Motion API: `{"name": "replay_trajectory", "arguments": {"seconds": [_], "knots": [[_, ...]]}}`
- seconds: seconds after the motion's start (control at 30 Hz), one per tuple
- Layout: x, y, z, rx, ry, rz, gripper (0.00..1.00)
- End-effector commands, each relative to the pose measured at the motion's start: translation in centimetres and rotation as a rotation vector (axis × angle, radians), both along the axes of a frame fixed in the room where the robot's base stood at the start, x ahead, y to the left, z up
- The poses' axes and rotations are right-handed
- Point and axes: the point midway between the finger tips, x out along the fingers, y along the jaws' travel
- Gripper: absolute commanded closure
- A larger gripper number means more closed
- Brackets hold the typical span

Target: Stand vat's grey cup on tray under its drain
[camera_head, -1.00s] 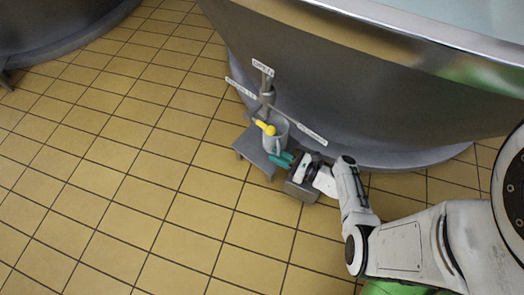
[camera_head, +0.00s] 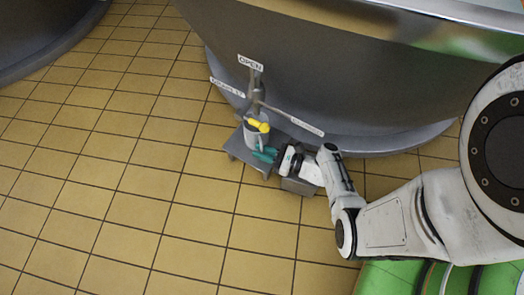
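The low grey tray (camera_head: 234,147) stands on the floor below. The cup is over the tray; I cannot tell whether its base touches it. My gripper (camera_head: 264,154) reaches in from the right, its teal fingers at the lower front side of the cup. The fingers are too small to show whether they grip the cup.
A lever arrangement rises above the drain, with labels OPEN (camera_head: 250,62) and two others on bars to the left and right. A second vat (camera_head: 40,35) stands at the upper left. The tiled floor (camera_head: 110,200) in front and to the left is clear.

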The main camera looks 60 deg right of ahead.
Motion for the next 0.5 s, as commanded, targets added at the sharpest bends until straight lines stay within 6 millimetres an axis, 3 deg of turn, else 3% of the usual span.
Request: {"name": "replay_trajectory", "arguments": {"seconds": [0.2,0.5], "knots": [[0.01,0.0,0.02,0.0,0.0,0.0,0.59],[0.0,-0.02,0.15,-0.001,0.0,0.0,0.58]]}}
